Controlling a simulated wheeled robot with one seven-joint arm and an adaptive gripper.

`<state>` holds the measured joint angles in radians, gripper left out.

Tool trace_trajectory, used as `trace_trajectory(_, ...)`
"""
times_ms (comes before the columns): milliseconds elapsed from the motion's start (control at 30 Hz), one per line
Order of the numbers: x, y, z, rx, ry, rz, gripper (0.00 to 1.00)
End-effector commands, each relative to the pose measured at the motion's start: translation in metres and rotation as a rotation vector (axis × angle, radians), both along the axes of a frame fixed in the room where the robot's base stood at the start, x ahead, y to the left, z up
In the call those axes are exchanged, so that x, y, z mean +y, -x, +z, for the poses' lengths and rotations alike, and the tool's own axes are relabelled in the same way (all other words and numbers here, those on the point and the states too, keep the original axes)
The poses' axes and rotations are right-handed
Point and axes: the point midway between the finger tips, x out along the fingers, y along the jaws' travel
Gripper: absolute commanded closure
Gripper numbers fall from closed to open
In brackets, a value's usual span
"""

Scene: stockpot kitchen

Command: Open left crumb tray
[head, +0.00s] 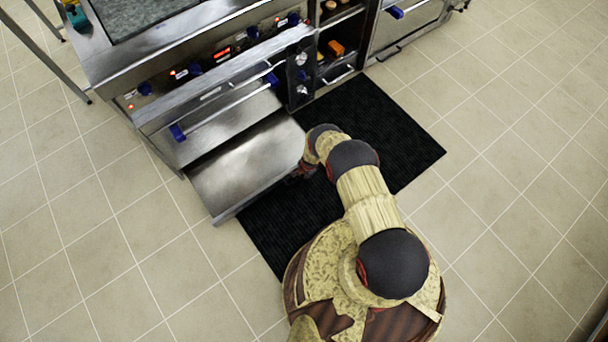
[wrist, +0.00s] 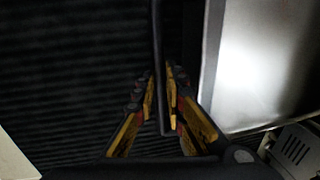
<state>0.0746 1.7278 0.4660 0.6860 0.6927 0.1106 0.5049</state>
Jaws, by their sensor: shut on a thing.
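The left crumb tray (head: 240,168) is a flat steel tray low under the cooker at the left. It stands drawn out over the floor. In the wrist view its bright steel surface (wrist: 262,60) is at the right. My gripper (head: 300,174) is at the tray's right front corner, partly hidden by my arm in the head view. In the wrist view my gripper (wrist: 160,80) has its yellow and red fingers closed on a thin dark bar, the tray's handle (wrist: 157,35). The far end of the handle runs out of that view.
Above the tray is the cooker front with a blue-ended door handle (head: 225,108) and knobs. A black ribbed mat (head: 385,125) lies on the tiled floor under my arm. Open shelves (head: 338,50) stand to the right of the cooker. The floor at the left is clear.

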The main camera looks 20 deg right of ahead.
Motion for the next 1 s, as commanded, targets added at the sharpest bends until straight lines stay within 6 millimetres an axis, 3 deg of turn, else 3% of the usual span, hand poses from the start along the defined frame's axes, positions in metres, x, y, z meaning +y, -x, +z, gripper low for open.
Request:
trace_trajectory(67,0.001,0.002,-0.001,0.003,-0.001,0.000,1.00)
trace_trajectory(100,0.001,0.002,-0.001,0.003,-0.001,0.000,0.88)
trace_trajectory(400,0.000,0.001,0.000,0.001,-0.001,0.000,0.71)
trace_trajectory(767,0.000,0.000,0.001,0.000,0.000,0.000,0.70)
trace_trajectory(1000,-0.001,0.001,0.015,-0.001,0.000,-0.001,0.70)
